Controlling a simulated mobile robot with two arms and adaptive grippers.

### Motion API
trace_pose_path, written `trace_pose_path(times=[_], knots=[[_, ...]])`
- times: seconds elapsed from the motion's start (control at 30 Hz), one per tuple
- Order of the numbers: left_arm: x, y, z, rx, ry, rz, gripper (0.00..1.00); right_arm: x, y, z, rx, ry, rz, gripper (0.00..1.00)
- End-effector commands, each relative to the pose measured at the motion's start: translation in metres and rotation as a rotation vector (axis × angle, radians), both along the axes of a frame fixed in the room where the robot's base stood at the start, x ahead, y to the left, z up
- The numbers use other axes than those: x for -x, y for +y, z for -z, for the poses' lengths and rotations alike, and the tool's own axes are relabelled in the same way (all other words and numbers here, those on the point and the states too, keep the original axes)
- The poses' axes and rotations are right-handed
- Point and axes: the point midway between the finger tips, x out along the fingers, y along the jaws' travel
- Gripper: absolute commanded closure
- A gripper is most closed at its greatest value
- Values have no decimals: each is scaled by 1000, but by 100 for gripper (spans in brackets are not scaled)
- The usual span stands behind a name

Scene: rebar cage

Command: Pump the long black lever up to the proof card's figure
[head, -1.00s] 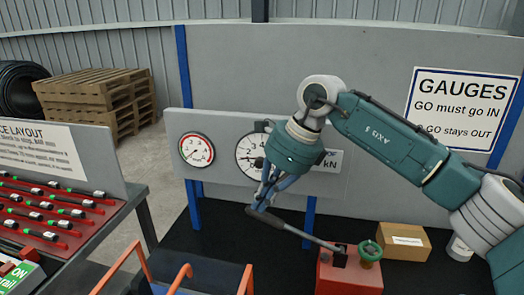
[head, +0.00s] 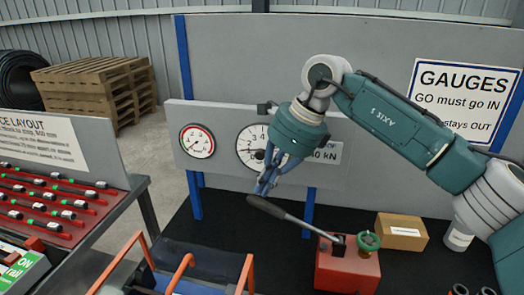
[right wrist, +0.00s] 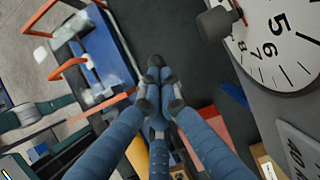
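The long black lever (head: 288,218) slopes from the red pump block (head: 347,272) up to the left, ending in a thick dark grip. My left gripper is out of view.
A green knob (head: 369,241) sits on the pump block. A cardboard box (head: 402,231) stands behind it. A small red-rimmed gauge (head: 198,141) is on the panel. Orange-railed equipment (head: 180,272) is in front, and a red rack of bars (head: 50,205) is at left.

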Motion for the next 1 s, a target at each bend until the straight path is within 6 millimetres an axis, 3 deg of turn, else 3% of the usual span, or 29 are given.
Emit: trace_pose_path(times=[1.0], knots=[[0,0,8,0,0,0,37,-1,6,15,0,0,0,100]])
